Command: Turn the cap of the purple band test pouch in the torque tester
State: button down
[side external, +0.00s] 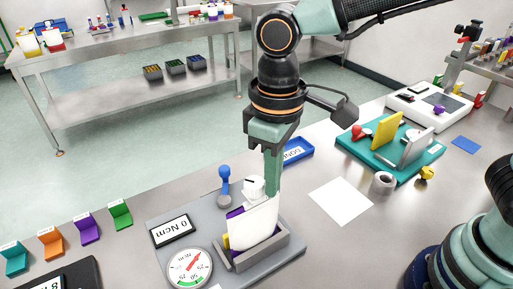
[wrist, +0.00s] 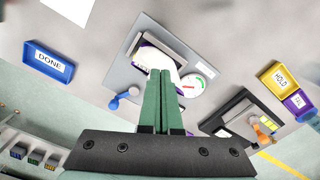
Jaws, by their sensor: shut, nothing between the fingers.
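The white pouch with a purple band (side external: 252,226) stands upright in the holder of the torque tester (side external: 271,263), a grey plate with a dial and a 0 Ncm display. Its white cap (side external: 255,187) shows at the top, beside my fingers. My gripper (side external: 272,190) points down with its fingers shut, just right of the cap in the side view; I cannot tell whether it touches the cap or pouch. In the wrist view, my shut green fingers (wrist: 162,75) cover part of the pouch (wrist: 155,53) and hide the cap.
The tester's dial (side external: 190,267) and display (side external: 173,231) sit at its left. A blue-knobbed lever (side external: 224,178) stands behind the holder. A blue DONE tray (side external: 296,151) lies behind. A teal fixture (side external: 393,151) is to the right, with a white sheet (side external: 341,200) before it.

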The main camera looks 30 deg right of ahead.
jog(key=shift+w+a, duration=0.35)
jog(key=shift+w, duration=0.15)
dwell(1.0)
jog(key=shift+a, duration=0.1)
dwell(0.5)
jog(key=shift+s, duration=0.1)
notch_tip(320, 180, up, 6)
jog(key=shift+s, duration=0.3)
dwell(0.7)
notch_tip(320, 180, down, 6)
jog(key=shift+d, duration=0.45)
dwell(0.5)
